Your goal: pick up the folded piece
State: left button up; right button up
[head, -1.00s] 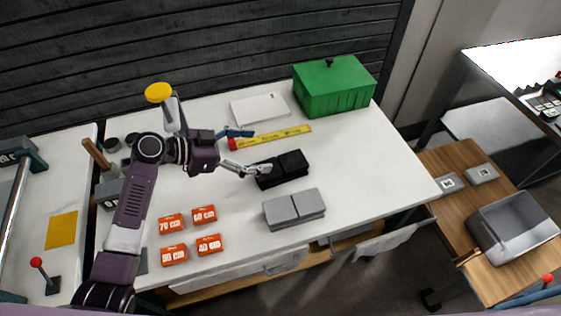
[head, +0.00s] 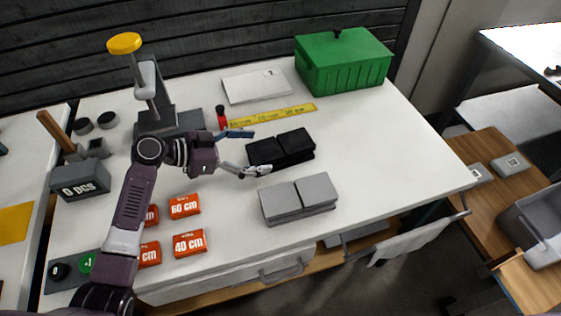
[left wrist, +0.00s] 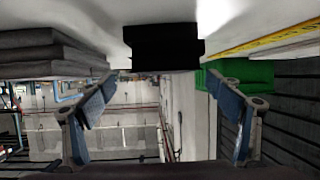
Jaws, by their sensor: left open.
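A black folded piece (head: 283,148) lies on the white table, with its fold line across the middle. A grey folded piece (head: 299,198) lies in front of it. My left gripper (head: 252,151) is open, its two fingers spread at the left end of the black piece. In the left wrist view, the black piece (left wrist: 163,47) shows at the top middle, between the open fingers (left wrist: 163,108) and apart from them. The grey piece (left wrist: 45,52) shows at the upper left there. My right gripper is not in view.
A yellow tape strip (head: 275,114) and a white envelope (head: 257,86) lie behind the black piece. A green lidded box (head: 343,68) stands at the back right. Orange labelled blocks (head: 189,243) lie at the front left. The table's right side is clear.

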aim_at(281, 151)
pick_arm(q)
jog(key=shift+w+d+f, duration=0.15)
jog(key=shift+d+f, duration=0.25)
jog(key=shift+f, duration=0.1)
jog(key=b+x, duration=0.1)
jog(key=x, duration=0.6)
jog(key=shift+w+a+b, duration=0.15)
jog(key=shift+w+b, duration=0.2)
jog(key=shift+w, duration=0.05)
jog(key=shift+c, duration=0.3)
jog(key=shift+s, duration=0.15)
jog(key=c, duration=1.3)
